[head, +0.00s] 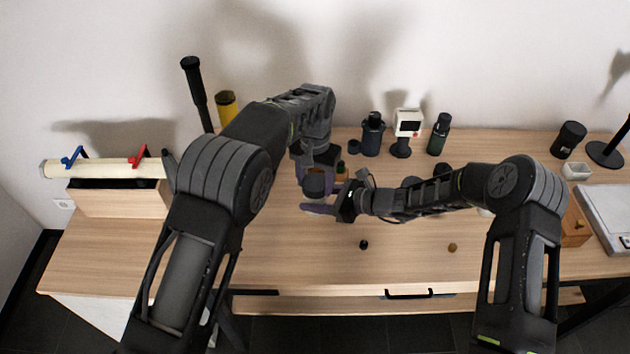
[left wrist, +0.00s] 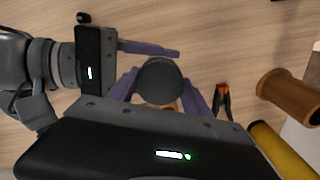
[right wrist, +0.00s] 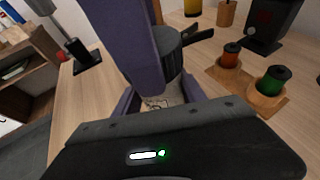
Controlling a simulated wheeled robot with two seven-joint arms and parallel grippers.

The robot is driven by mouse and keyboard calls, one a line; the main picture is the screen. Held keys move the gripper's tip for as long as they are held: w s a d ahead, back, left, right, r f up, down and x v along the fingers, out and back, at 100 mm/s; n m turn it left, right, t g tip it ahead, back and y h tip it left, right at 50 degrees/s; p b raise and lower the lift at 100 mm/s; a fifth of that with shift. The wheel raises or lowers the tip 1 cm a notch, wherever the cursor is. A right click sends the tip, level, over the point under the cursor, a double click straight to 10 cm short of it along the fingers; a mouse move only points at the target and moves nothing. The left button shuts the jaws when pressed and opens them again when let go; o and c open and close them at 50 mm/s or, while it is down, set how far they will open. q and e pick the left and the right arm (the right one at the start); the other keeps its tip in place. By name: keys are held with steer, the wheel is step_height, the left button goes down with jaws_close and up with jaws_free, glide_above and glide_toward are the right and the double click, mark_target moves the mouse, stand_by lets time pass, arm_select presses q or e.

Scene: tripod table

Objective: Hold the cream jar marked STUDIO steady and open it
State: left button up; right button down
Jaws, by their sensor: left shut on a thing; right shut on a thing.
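The cream jar shows in the right wrist view as a pale body (right wrist: 156,103) with dark marks, which I cannot read, under a dark grey lid (right wrist: 170,55). The lid is seen from above in the left wrist view (left wrist: 160,80) and beneath the left arm in the head view (head: 314,183). My left gripper (left wrist: 160,92) comes from above, its purple fingers shut on the lid's sides. My right gripper (right wrist: 160,100) comes from the side, its fingers shut on the jar body below the lid. Fingers hide much of the jar.
Spools, orange (right wrist: 231,55) and green (right wrist: 270,85), stand in wooden holders close by. A dark bottle (head: 372,134), a white-and-black device (head: 408,125) and a green-black bottle (head: 439,133) stand behind. A small black knob (head: 364,244) lies in front. The front table is mostly clear.

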mark_target(315, 182)
arm_select(q)
steer(key=n, duration=0.5)
steer(key=shift+n, duration=0.3)
steer(key=n, duration=0.6)
steer(key=shift+r, duration=0.25)
steer(key=shift+r, duration=0.9)
steer(key=shift+r, duration=2)
